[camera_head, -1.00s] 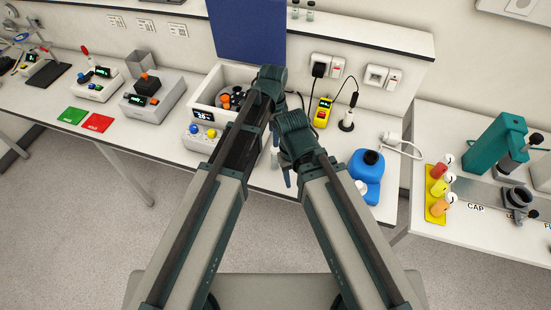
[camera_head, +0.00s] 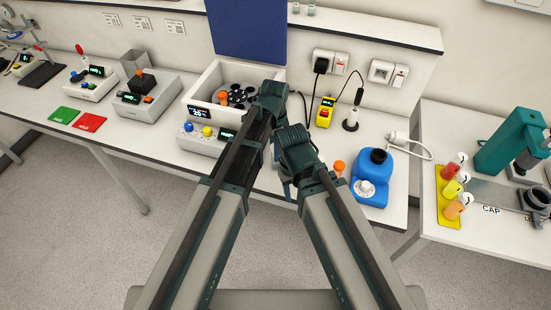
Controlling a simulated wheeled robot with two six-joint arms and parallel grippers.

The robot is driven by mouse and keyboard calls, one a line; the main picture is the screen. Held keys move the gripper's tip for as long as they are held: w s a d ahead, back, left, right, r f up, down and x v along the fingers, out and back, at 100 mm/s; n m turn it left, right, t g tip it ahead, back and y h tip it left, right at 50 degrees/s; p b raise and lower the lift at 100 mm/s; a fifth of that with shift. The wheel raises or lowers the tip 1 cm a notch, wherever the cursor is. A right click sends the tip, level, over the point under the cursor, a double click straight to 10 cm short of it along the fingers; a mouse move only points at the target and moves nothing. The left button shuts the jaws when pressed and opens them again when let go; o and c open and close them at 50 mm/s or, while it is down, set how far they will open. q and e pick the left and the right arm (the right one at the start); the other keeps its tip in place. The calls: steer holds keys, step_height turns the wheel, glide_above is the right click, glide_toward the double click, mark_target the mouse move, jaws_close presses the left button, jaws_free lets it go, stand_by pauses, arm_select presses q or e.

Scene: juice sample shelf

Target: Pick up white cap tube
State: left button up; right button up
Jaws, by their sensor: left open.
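I cannot make out a separate white cap tube with certainty. White-capped bottles with red (camera_head: 452,168), yellow (camera_head: 453,187) and orange (camera_head: 455,208) bodies stand on a yellow rack (camera_head: 445,215) at the right. My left gripper (camera_head: 277,122) is open near the top of my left arm, mostly hidden behind the arm links, in front of the open white centrifuge box (camera_head: 205,92). My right gripper (camera_head: 288,187) hangs below its wrist at the bench's front part; its fingers are partly hidden and I cannot tell its opening.
A mixer (camera_head: 199,138) is at left. A teal capper (camera_head: 509,140) stands right, across a gap between benches.

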arm_select(q)
step_height(320, 180, down, 4)
steer(key=b, duration=0.3)
steer(key=shift+s+d+f, duration=0.1)
steer(key=shift+s+d, duration=0.05)
jaws_close()
